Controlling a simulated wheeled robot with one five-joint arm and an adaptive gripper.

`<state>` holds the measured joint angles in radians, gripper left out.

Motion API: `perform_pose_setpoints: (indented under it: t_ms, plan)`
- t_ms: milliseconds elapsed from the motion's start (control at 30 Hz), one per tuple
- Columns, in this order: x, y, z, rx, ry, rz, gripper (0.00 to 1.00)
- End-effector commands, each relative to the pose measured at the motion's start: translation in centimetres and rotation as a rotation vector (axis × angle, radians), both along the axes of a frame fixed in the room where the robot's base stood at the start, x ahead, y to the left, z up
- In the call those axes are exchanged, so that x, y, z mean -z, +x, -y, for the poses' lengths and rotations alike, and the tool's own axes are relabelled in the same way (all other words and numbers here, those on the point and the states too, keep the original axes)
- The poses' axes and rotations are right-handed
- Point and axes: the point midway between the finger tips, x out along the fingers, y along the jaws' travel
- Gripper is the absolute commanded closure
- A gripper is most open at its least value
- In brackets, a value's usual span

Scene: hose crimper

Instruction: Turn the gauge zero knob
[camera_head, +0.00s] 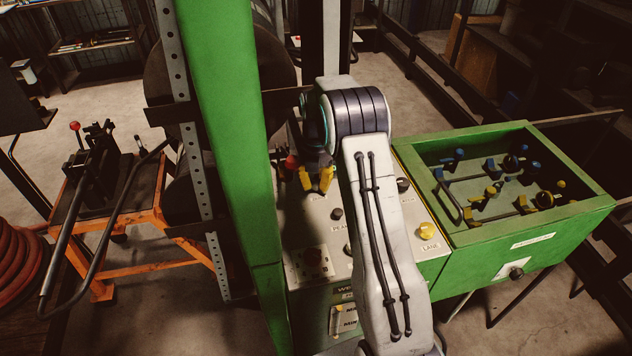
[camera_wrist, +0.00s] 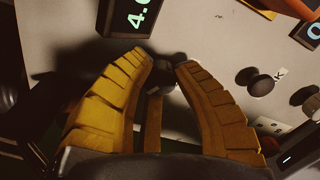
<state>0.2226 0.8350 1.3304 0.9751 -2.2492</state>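A black knob (camera_wrist: 260,83) stands on the panel to the right of the fingers, beside a partly visible label. In the head view my gripper (camera_head: 316,180) hangs over the far left part of the panel, and my arm hides much of the panel. The labels are too small to show which knob is the gauge zero knob.
A lit display (camera_wrist: 138,16) is near the fingertips. A green post (camera_head: 225,130) stands left; a green valve box (camera_head: 530,240) is right.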

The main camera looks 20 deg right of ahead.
Motion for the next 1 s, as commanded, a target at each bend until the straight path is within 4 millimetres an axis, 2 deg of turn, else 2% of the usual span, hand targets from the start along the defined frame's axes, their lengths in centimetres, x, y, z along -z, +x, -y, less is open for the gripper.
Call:
perform_pose_setpoints:
  t_ms: [33,133,467,633,1000]
  plan:
    - [0.1,-0.1,0.0,0.0,0.001,-0.003,0.69]
    - [0.1,0.0,0.0,0.001,0.0,-0.002,0.61]
    - [-0.3,0.0,0.0,0.001,0.0,0.0,0.61]
    - [-2.2,0.0,0.0,0.001,0.0,0.002,0.61]
    - [-8.4,0.1,0.0,0.001,-0.001,0.003,0.61]
